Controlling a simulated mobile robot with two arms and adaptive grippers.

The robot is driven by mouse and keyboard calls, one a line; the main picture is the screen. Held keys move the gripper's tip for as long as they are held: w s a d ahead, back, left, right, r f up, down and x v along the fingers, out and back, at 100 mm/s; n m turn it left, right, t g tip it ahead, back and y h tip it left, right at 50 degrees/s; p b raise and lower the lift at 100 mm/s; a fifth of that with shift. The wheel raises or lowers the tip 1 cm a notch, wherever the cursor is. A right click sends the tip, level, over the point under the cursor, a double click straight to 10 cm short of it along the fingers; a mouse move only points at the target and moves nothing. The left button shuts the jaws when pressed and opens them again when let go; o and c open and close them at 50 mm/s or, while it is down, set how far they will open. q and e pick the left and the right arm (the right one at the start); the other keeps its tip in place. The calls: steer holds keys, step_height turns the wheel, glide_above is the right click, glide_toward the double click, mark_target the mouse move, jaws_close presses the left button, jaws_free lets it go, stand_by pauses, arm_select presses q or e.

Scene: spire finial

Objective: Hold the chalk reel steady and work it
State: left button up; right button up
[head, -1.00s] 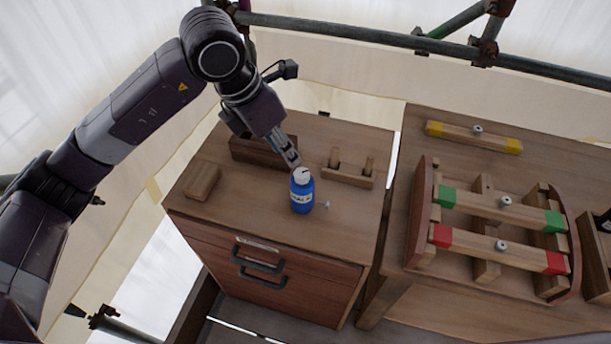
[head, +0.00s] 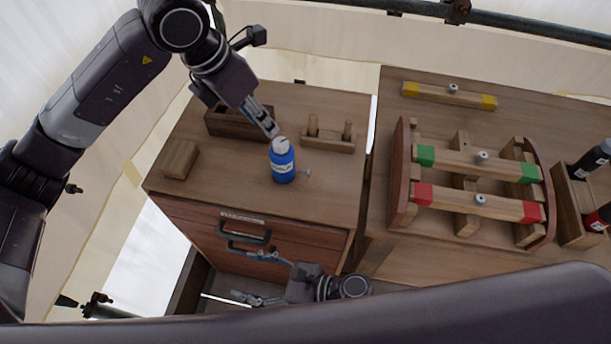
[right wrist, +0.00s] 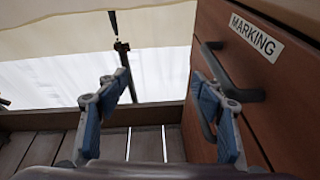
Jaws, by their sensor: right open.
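The chalk reel (head: 283,165) is a blue bottle-shaped body with a pale label and white top, upright on the cabinet top. A small grey crank (head: 306,173) sticks out at its right side. My left gripper (head: 273,132) comes down from the upper left, with its fingertips at the reel's white top. Its fingers look close together; whether they grip the reel I cannot tell. My right gripper (head: 242,276) is open and empty, low in front of the cabinet drawers. In the right wrist view its spread fingers (right wrist: 165,65) are beside a dark drawer handle (right wrist: 235,85).
The cabinet drawer (right wrist: 275,80) reads "MARKING". A wooden block (head: 180,158), an open box (head: 225,122) and a pegged holder (head: 328,138) surround the reel. On the right bench (head: 385,215) stands a curved rack with green-ended and red-ended bars (head: 478,200).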

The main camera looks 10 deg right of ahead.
step_height(320, 180, up, 6)
steer(key=w+m+y, duration=0.1)
steer(key=w, duration=0.1)
steer(key=m+t+h, duration=0.3)
steer(key=m+t, duration=0.1)
steer(key=t, duration=0.5)
glide_toward(291, 165)
steer(key=x, duration=0.5)
steer(key=shift+s+a, duration=0.15)
steer(key=shift+a, duration=0.2)
steer(key=shift+w+r+h, duration=0.15)
steer(key=shift+w+h, duration=0.15)
steer(key=x, duration=0.7)
steer(key=shift+c, duration=0.3)
steer(key=c, duration=1.3)
